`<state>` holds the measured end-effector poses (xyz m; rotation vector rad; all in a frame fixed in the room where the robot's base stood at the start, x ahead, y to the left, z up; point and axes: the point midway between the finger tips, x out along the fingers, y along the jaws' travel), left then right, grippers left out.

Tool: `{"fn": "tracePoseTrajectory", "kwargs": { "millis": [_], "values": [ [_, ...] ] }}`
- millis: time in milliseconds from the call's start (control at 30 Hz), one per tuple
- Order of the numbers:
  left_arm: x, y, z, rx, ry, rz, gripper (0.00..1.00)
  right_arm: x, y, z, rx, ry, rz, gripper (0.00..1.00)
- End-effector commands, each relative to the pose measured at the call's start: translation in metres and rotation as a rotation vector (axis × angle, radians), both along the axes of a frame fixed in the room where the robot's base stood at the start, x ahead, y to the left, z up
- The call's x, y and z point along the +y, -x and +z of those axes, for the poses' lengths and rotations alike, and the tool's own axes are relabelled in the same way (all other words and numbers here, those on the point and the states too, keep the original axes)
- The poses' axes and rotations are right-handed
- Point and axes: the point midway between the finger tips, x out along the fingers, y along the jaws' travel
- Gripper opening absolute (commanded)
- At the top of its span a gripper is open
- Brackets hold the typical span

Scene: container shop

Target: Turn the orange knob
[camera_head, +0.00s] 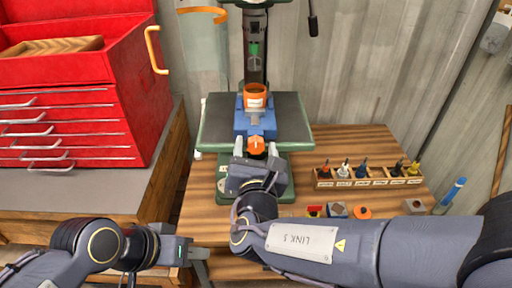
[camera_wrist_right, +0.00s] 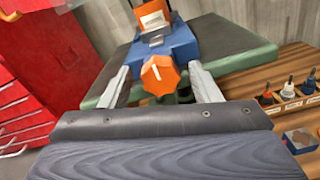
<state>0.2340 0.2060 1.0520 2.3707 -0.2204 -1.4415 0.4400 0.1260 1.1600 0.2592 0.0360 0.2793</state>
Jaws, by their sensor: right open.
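The orange knob (camera_head: 257,145) is on the front of a blue vise (camera_head: 255,121) on the green drill press table. In the right wrist view the knob (camera_wrist_right: 160,75) is faceted, with a white mark on its face. My right gripper (camera_head: 256,151) is at the knob, open, with one finger on each side. In the right wrist view, small gaps show between the knob and the fingers of the right gripper (camera_wrist_right: 161,78). My left gripper (camera_head: 198,262) is low at the left, away from the knob, near the workbench's front edge; its jaw opening is unclear.
An orange cup-like part (camera_head: 256,96) sits above the vise. A wooden rack (camera_head: 368,178) of small bits stands on the right of the workbench (camera_head: 318,143). A red tool chest (camera_head: 75,125) stands at left.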

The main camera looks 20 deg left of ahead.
Motion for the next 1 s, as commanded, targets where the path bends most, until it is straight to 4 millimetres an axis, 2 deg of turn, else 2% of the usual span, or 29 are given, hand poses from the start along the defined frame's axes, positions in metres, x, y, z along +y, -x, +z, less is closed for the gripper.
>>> {"fn": "tracePoseTrajectory", "kwargs": {
  "millis": [100,400,467,767,1000],
  "values": [
    [0.0,0.0,0.0,0.0,0.0,0.0,0.36,0.0,0.0,0.0,0.0,0.0,0.0,0.57],
    [0.0,0.0,0.0,0.0,0.0,0.0,0.36,0.0,0.0,0.0,0.0,0.0,-0.001,0.17],
    [0.0,0.0,0.0,0.0,0.0,0.0,0.36,0.0,0.0,0.0,0.0,0.0,-0.001,0.12],
    [0.0,0.0,-0.014,0.0,0.0,0.0,0.36,-0.001,0.0,-0.004,0.012,-0.043,-0.001,0.12],
    [0.0,0.0,-0.052,0.0,0.0,0.0,0.36,-0.001,0.0,-0.008,0.05,-0.184,-0.002,0.12]
  ]
}}
